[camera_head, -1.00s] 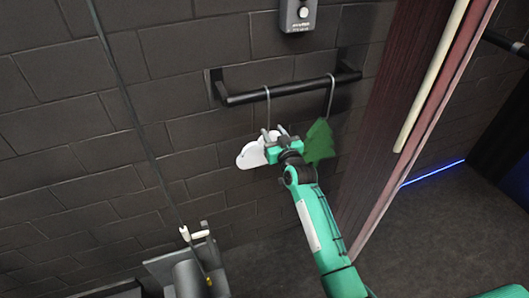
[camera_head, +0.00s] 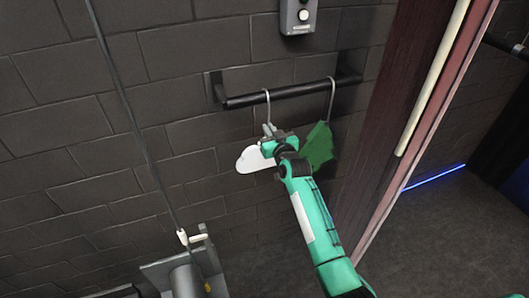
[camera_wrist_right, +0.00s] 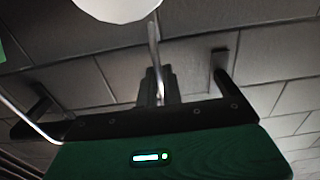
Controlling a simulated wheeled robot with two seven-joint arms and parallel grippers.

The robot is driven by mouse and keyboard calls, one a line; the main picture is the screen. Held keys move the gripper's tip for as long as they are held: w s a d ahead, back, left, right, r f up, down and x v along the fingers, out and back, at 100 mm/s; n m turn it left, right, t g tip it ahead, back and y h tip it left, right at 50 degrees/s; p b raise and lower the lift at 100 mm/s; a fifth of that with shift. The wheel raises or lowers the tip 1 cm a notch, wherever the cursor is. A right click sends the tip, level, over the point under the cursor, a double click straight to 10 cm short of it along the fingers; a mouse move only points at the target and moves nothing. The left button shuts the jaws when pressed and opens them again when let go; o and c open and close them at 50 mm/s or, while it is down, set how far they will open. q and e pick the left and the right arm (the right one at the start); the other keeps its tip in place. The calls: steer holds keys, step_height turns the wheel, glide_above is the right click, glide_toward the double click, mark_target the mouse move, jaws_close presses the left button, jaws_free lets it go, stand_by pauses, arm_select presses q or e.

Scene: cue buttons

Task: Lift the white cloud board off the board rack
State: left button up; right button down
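The white cloud board (camera_head: 250,158) hangs by a wire hook from the black board rack (camera_head: 290,90) on the wall. My right gripper (camera_head: 270,131) is at the lower part of this hook, just above the board. In the right wrist view its two fingers (camera_wrist_right: 161,86) are close together with the hook wire between them. They look shut on it. The cloud board (camera_wrist_right: 118,6) shows at the top of that view. In the head view my gripper covers the board's right part. The hook top still appears to be on the bar. My left gripper is not in view.
A green tree-shaped board (camera_head: 319,146) hangs on the rack just right of my gripper, close to my wrist. A grey button box (camera_head: 298,16) is on the wall above. A reddish door frame (camera_head: 400,130) stands at the right. A cord (camera_head: 140,130) runs down at the left.

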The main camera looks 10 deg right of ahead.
steer(key=shift+r, duration=0.2)
step_height(320, 180, up, 5)
steer(key=p, duration=0.4)
steer(key=shift+f, duration=0.1)
stand_by(0.5)
steer(key=s+d+p, duration=0.2)
steer(key=s+p, duration=0.5)
steer(key=s, duration=0.6)
steer(key=shift+s+d, duration=0.35)
steer(key=shift+s, duration=0.05)
stand_by(0.5)
steer(key=shift+f, duration=0.1)
stand_by(0.3)
